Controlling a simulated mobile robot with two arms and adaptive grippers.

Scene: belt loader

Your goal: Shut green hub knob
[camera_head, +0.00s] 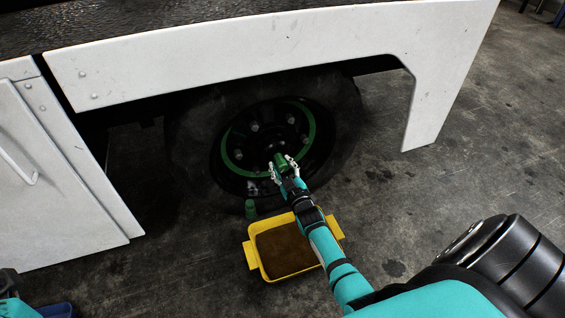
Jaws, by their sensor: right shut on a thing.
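My left gripper is not in view; a bit of teal and black at the lower left corner may be part of my left arm.
A yellow tray (251,258) with brown contents stands on the floor below the wheel, under my right forearm. A small green object (250,208) is by the tyre's bottom. The white body panel (240,48) overhangs the wheel. Open floor lies to the right.

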